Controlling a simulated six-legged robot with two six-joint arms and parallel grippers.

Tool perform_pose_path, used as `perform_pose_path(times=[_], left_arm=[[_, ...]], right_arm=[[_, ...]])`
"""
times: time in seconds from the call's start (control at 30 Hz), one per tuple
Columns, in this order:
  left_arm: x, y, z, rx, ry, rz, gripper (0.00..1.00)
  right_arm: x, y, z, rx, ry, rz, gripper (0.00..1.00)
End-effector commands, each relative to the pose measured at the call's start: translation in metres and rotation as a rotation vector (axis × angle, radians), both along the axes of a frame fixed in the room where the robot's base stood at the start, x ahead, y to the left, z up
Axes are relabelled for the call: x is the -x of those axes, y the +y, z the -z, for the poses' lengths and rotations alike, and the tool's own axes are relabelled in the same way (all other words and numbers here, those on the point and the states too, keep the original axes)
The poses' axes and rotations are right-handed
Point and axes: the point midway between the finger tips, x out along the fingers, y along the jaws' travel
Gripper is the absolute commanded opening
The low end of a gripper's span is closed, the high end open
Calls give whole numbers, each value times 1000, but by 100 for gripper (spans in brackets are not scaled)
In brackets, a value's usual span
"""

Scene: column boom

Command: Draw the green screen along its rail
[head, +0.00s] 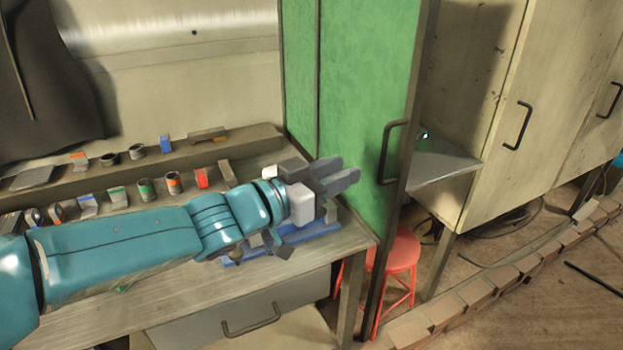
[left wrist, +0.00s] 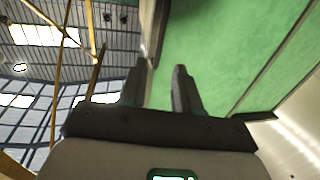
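The green screen (head: 362,80) stands upright at the right end of the workbench, in a dark frame. A dark bar handle (head: 385,152) is on its right edge, facing me. My left gripper (head: 350,172) is in front of the screen, left of the handle, with its fingers pointing toward the handle side. Its two fingers are apart with nothing between them. In the left wrist view, the open left gripper (left wrist: 160,76) has the green screen (left wrist: 225,45) beyond it, and a frame edge rises near the fingertips. The rail is not clearly visible. My right gripper is not in view.
The workbench (head: 190,280) holds several small cans and coloured blocks, and a blue object (head: 285,243) under my left gripper. A red stool (head: 400,262) stands below the screen. Pale cabinets (head: 560,90) with dark handles and a grey shelf (head: 440,165) are to the right.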

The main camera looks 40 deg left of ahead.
Motion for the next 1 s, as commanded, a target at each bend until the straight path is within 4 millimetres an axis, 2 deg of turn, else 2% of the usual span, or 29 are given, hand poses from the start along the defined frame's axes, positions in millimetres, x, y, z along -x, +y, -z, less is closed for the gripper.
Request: perform_pose_path(times=[0.03,0.13,0.33,0.93,1.0], left_arm=[[12,5,-2,-2,-2,-7,32],[30,10,-2,-1,0,-5,32],[50,15,0,-1,0,-1,32],[51,14,-1,0,-1,5,32],[45,10,8,11,22,22,32]], right_arm=[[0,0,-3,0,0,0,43],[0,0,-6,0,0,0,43],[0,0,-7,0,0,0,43],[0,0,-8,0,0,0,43],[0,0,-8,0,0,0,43]])
